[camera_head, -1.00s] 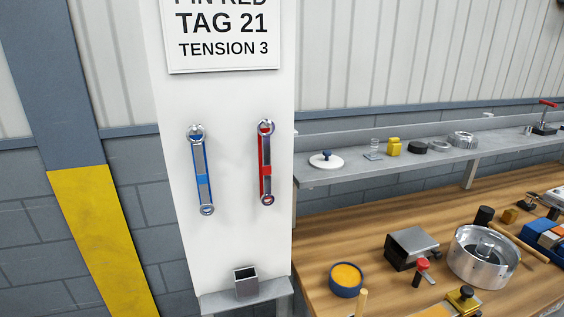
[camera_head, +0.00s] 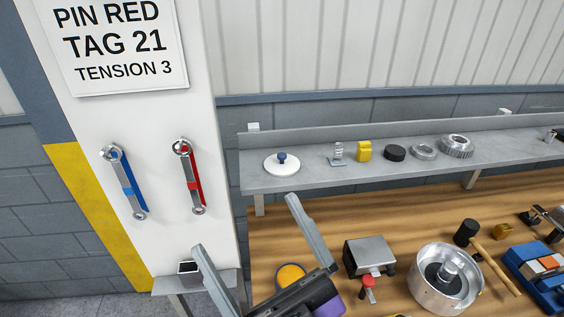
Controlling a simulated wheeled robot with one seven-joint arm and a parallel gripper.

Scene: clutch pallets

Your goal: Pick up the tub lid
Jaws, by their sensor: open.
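The tub lid (camera_head: 273,168) is a flat white disc with a small blue knob (camera_head: 282,158). It lies flat at the left end of the grey shelf (camera_head: 350,172). An open tub (camera_head: 303,289) with yellow contents stands on the bench below, partly hidden by my gripper. My gripper (camera_head: 244,222) is in the lower middle of the view, its two grey fingers spread wide and nothing between them. It is below the lid in the picture and apart from it.
Right of the lid, the shelf holds a small spring (camera_head: 338,153), a yellow block (camera_head: 364,151), a black puck (camera_head: 395,153) and metal rings. The wooden bench (camera_head: 385,219) bears a steel block, a metal drum (camera_head: 423,292) and a mallet. A white panel with two wrenches stands left.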

